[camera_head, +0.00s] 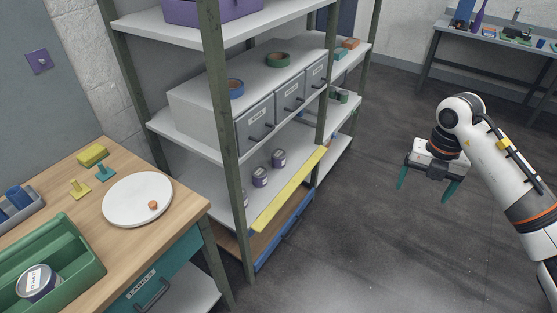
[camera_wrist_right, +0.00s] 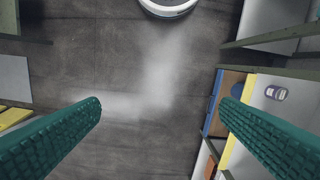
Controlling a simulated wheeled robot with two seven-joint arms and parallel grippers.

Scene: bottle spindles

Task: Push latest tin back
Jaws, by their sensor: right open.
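Two purple-and-white tins stand on the middle shelf with the yellow front strip: a farther tin (camera_head: 279,158) and a nearer tin (camera_head: 260,176). A third tin (camera_head: 245,198) is mostly hidden behind the shelf post. Another tin (camera_head: 37,281) lies in the green tray (camera_head: 85,265) on the wooden table. My right gripper (camera_head: 427,182) is open and empty over the floor, well right of the shelf. In the right wrist view its teal fingers (camera_wrist_right: 160,112) are wide apart, and one tin (camera_wrist_right: 276,92) shows at the right. My left gripper is out of view.
The shelf's yellow strip (camera_head: 290,190) edges the tins' board, with grey drawers (camera_head: 255,122) above and a green post (camera_head: 222,120) in front. A white round board (camera_head: 130,205) lies on the wooden table. The floor between shelf and right arm is clear.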

